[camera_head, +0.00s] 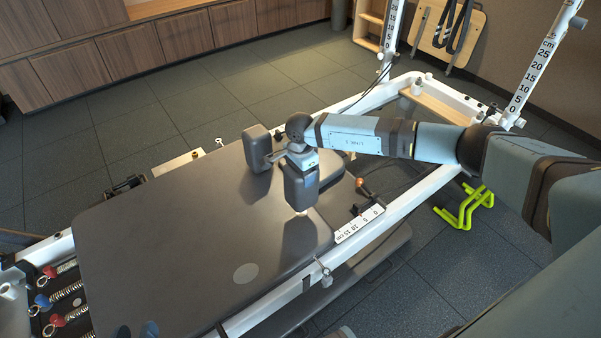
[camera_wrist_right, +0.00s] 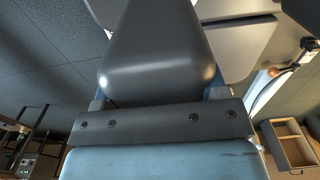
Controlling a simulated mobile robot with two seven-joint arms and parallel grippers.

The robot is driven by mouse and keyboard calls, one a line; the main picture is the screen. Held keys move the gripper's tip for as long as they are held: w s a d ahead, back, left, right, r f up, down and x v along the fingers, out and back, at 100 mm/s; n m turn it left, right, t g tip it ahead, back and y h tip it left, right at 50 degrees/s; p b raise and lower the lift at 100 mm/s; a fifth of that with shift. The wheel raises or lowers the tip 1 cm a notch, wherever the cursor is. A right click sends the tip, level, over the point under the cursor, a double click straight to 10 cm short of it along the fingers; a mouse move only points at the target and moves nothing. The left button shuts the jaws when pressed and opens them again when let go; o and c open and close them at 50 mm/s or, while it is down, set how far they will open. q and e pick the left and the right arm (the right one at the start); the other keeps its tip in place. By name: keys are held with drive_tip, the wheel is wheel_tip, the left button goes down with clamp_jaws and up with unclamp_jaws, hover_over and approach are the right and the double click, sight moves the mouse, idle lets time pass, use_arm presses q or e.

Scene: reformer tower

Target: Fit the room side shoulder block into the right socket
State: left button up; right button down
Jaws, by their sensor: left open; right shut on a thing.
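A dark grey padded shoulder block (camera_head: 300,188) hangs below my right gripper (camera_head: 299,164), which is shut on it. The block looks upright above the near side of the black carriage (camera_head: 160,225), with a pale tip at its lower end. It fills the upper middle of the right wrist view (camera_wrist_right: 160,50). Another shoulder block (camera_head: 256,148) stands at the far side of the carriage. I cannot make out the right socket; the held block and arm may hide it. My left gripper (camera_head: 137,330) shows only as dark tips at the bottom edge, open and empty.
The white frame rail (camera_head: 280,312) runs along the near side, with a scale plate (camera_head: 358,225) and a copper-coloured knob (camera_head: 360,182). Springs (camera_head: 65,299) lie at the left end. Upright scale posts (camera_head: 530,70) rise at the right. A lime-green stand (camera_head: 466,208) is on the floor.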

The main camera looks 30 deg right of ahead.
drive_tip(key=shift+f, duration=0.1)
idle(0.4)
drive_tip(key=shift+f+b, duration=0.2)
drive_tip(key=shift+b, duration=0.1)
drive_tip(key=shift+f, duration=0.35)
drive_tip(key=shift+f+b, duration=1.5)
drive_tip(key=shift+f, duration=0.3)
drive_tip(key=shift+c, duration=1)
unclamp_jaws()
drive_tip(key=shift+o, duration=0.6)
drive_tip(key=shift+f, duration=0.1)
